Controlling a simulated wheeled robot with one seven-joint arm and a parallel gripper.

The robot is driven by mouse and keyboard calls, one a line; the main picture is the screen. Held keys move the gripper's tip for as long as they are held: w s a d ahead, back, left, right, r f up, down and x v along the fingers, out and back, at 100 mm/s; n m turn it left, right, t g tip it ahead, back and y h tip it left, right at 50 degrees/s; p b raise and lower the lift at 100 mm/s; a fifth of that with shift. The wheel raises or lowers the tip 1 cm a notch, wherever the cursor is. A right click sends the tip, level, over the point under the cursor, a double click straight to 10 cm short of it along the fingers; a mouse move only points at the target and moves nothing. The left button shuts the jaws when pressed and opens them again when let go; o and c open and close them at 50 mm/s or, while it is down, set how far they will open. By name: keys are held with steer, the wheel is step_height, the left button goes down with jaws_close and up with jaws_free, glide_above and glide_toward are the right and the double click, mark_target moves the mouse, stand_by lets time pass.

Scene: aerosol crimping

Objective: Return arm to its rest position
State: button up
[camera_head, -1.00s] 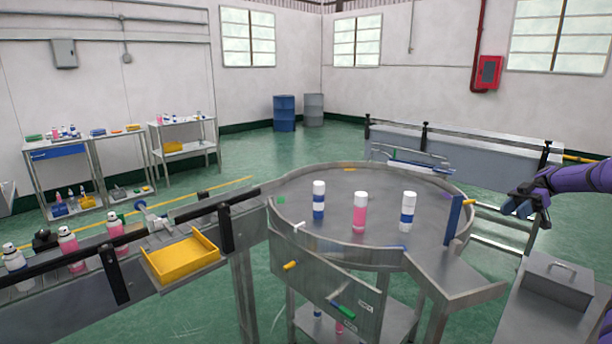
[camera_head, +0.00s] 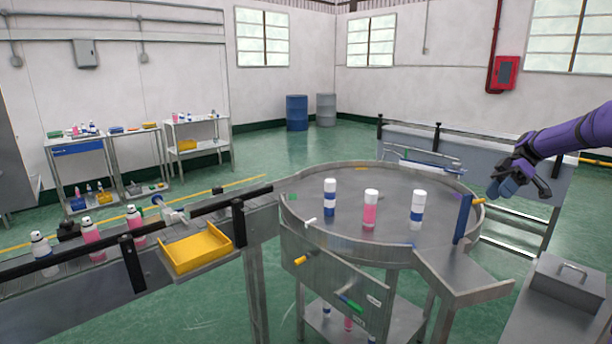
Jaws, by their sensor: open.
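My gripper (camera_head: 512,188) is at the right side of the head view, on the end of my purple arm. It is open, with nothing seen between its fingers. It hangs in the air to the right of the round metal turntable (camera_head: 312,236), apart from it. Three capped cans stand upright on the turntable: a blue and white one (camera_head: 330,207), a pink one (camera_head: 369,215) and another blue and white one (camera_head: 417,218). The rest of my arm runs out of the right edge.
A conveyor (camera_head: 70,285) with several cans and a yellow tray (camera_head: 184,264) lies at the left. A grey lidded metal box (camera_head: 567,283) sits at the lower right. A blue post (camera_head: 463,219) stands at the turntable's right edge. Floor beyond the turntable is open.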

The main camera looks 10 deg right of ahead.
steer(key=s+a+r+m+t+h, duration=0.1)
steer(key=s+a+r+m+h, duration=0.35)
steer(key=a, duration=0.65)
steer(key=s+a+r+m+t+h, duration=0.1)
steer(key=s+a+r+m+h, duration=0.15)
steer(key=s+a+r, duration=0.7)
steer(key=s+a+f+m+t+h, duration=0.1)
steer(key=s+a+m+t, duration=0.2)
steer(key=s, duration=0.7)
steer(key=s+a+f+m+t+h, duration=0.1)
steer(key=s+a+m+t, duration=0.3)
steer(key=s, duration=0.7)
steer(key=a+h, duration=0.1)
steer(key=a, duration=0.1)
steer(key=shift+s+a+f+m, duration=0.2)
steer(key=shift+a+m, duration=0.1)
steer(key=shift+m, duration=0.1)
